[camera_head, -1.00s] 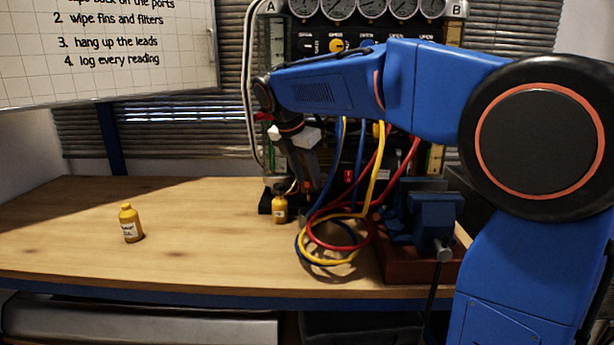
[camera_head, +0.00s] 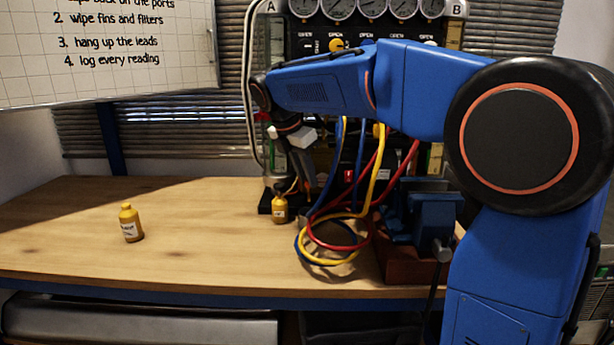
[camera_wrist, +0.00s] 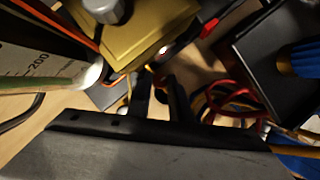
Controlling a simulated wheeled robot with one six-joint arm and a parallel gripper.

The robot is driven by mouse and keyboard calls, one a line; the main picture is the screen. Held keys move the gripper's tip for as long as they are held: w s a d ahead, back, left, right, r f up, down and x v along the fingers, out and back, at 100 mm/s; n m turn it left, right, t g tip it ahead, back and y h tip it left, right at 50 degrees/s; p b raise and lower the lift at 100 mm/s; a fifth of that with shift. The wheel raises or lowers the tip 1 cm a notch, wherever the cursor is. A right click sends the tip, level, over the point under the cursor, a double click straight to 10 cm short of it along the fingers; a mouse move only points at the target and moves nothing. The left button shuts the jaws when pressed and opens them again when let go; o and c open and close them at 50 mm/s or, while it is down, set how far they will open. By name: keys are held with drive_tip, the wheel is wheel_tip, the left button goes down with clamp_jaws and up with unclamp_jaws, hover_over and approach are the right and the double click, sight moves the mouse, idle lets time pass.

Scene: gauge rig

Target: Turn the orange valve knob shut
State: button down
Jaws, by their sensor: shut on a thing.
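An orange knob (camera_head: 337,45) sits on the dark panel under the gauges, below an "OPEN" label in the head view. It is well above and to the right of my gripper (camera_head: 307,188). My gripper points down in front of the rig, beside the hoses and just right of a small yellow bottle. In the wrist view my gripper (camera_wrist: 163,78) shows as two dark fingers close together. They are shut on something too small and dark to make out. The orange knob cannot be made out in the wrist view.
Looped hoses (camera_head: 335,250) hang over the bench right of my gripper. A blue vise (camera_head: 425,215) stands right of them. The small bottle (camera_head: 280,209) is close by; another yellow bottle (camera_head: 130,223) stands left. The bench's left side (camera_head: 70,215) is mostly clear.

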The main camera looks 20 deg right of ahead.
drive_tip(key=c, duration=1.6)
unclamp_jaws()
drive_tip(key=v, duration=1.7)
drive_tip(key=shift+a+r, duration=0.1)
drive_tip(key=shift+r, duration=0.1)
